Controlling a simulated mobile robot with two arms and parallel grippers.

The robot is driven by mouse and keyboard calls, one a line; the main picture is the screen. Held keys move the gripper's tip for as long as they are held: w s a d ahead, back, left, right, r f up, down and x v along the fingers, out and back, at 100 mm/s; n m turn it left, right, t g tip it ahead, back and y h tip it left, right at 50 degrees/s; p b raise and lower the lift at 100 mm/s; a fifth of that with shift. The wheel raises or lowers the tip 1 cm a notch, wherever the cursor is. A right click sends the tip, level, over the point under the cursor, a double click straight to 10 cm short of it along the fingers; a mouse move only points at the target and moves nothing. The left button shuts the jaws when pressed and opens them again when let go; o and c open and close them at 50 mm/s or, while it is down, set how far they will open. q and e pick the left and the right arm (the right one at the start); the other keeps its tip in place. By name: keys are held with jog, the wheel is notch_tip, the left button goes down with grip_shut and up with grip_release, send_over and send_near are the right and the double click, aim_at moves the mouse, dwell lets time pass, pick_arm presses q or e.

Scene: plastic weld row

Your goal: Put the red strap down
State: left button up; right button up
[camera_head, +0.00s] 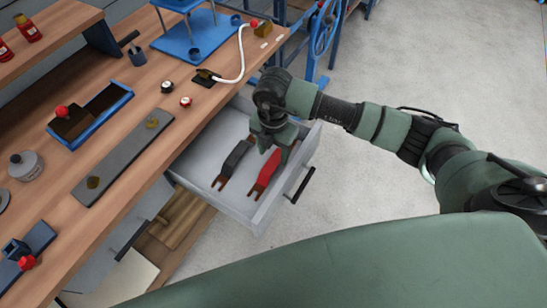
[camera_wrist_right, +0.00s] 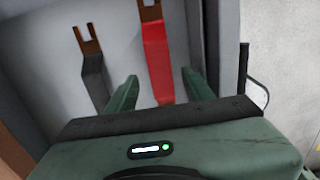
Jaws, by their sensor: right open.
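The red strap (camera_head: 266,172) lies in the open drawer (camera_head: 213,195), beside a black strap (camera_head: 235,160). Both have brown forked ends. My right gripper (camera_head: 271,142) is down in the drawer at the far end of the red strap. In the right wrist view the red strap (camera_wrist_right: 157,60) runs between the two open fingers of my right gripper (camera_wrist_right: 160,90), with a gap visible on each side. The black strap (camera_wrist_right: 95,75) lies left of the left finger there. My left gripper is not in view.
The drawer's front wall and handle (camera_head: 300,184) stand close to the right of the red strap. The wooden bench (camera_head: 150,95) to the left holds a blue tray (camera_head: 113,100), a grey plate (camera_head: 120,160) and a white cable (camera_head: 243,58). Grey floor is open at right.

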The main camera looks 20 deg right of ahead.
aim_at(273, 162)
notch_tip(273, 162, up, 8)
